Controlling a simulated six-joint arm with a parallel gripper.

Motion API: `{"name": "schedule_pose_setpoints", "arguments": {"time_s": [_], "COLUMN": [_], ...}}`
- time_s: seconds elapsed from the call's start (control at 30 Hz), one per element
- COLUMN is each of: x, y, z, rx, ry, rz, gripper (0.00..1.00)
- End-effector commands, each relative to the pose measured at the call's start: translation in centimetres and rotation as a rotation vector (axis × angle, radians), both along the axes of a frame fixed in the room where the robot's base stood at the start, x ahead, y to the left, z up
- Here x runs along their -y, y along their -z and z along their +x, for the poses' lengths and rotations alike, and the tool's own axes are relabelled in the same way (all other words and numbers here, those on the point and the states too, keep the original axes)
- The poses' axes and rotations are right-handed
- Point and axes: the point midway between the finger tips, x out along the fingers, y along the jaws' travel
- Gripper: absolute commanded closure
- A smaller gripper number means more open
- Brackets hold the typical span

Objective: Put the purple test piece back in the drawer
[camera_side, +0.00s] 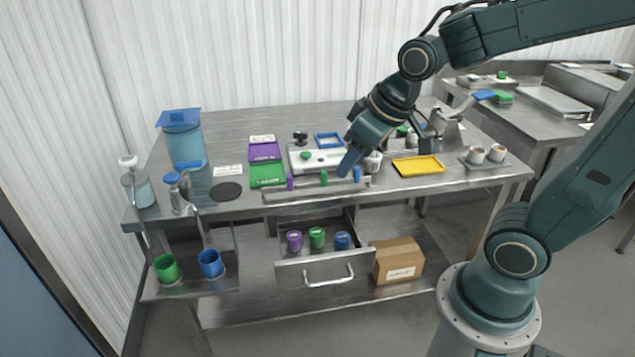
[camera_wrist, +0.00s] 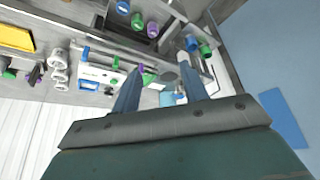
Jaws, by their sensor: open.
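My gripper (camera_side: 348,163) is open and empty above the front of the steel table; its two fingers (camera_wrist: 160,85) stand apart in the wrist view. A small purple upright piece (camera_side: 290,182) stands at a rail along the table's front edge, left of my gripper. It also appears as a small purple spot (camera_wrist: 141,68) in the wrist view. The drawer (camera_side: 314,272) below the table is pulled open. It holds a purple cylinder (camera_side: 294,240), a green cylinder (camera_side: 317,237) and a blue cylinder (camera_side: 342,240). These also show in the wrist view, including the purple one (camera_wrist: 152,29).
Small green (camera_side: 324,178) and blue (camera_side: 357,174) upright pieces share the rail. Behind it are a white device (camera_side: 318,161), purple (camera_side: 264,152) and green (camera_side: 267,174) bins, and a yellow tray (camera_side: 418,166). A cardboard box (camera_side: 398,260) stands right of the drawer.

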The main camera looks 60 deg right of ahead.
Motion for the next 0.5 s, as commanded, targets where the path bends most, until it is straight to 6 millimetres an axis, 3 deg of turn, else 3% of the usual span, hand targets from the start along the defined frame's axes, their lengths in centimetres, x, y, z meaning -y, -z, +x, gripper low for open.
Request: {"name": "schedule_pose_setpoints", "arguments": {"time_s": [0.2, 0.5], "x": [-0.5, -0.9], "y": [-2.5, -4.1], "z": [-4.2, -9.0], "rx": [0.023, 0.036], "ry": [0.002, 0.006], "rz": [0.002, 0.009], "gripper": [0.56, 0.56]}}
